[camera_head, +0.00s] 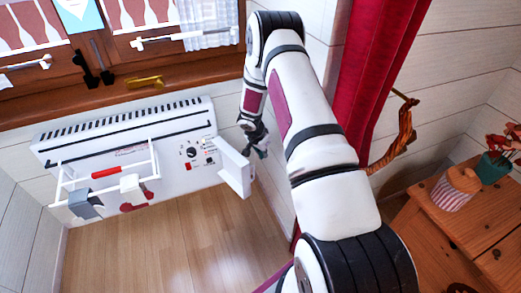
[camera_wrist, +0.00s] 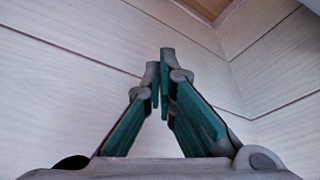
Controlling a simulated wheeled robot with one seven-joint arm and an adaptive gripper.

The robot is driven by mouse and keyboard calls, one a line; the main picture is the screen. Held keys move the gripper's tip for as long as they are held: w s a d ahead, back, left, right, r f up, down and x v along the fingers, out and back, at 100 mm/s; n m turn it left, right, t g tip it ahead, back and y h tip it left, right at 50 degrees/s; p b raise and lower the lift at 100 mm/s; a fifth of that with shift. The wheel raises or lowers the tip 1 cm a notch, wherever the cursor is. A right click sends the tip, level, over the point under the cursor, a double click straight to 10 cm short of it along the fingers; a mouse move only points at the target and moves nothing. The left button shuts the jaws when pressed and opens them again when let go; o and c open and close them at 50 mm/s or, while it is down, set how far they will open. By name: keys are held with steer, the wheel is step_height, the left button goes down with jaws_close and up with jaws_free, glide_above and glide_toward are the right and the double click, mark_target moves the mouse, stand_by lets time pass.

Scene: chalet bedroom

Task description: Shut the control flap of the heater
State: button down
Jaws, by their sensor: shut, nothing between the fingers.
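The white heater (camera_head: 110,175) is mounted on the wall under the window, with a slotted top and a panel of knobs and buttons at its right end. The control flap (camera_head: 236,170) is a white plate standing open, sticking out from the heater's right end. My gripper (camera_head: 262,151) is right beside the flap's right side, partly hidden behind my arm and the flap; I cannot tell whether they touch. In the wrist view my gripper (camera_wrist: 162,85) is shut and empty, its fingertips together before pale wall boards. Neither heater nor flap shows in the wrist view.
A white rail (camera_head: 153,158) with items on it stands out from the heater's front. A red curtain (camera_head: 375,80) hangs behind my arm. A wooden cabinet (camera_head: 425,225) with a striped jar (camera_head: 455,190) and a plant pot (camera_head: 494,165) stands at right. Wooden floor (camera_head: 170,250) is clear below.

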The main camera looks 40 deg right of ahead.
mark_target(239, 164)
steer(key=shift+s+a+f+b, duration=0.15)
steer(key=shift+a, duration=0.45)
steer(key=shift+s+a+f+b, duration=0.1)
steer(key=shift+s+a+b, duration=0.1)
steer(key=shift+a, duration=0.35)
steer(key=shift+s+a+f+b, duration=0.1)
steer(key=shift+s+a+f, duration=0.05)
steer(key=shift+a, duration=0.45)
steer(key=shift+a, duration=0.15)
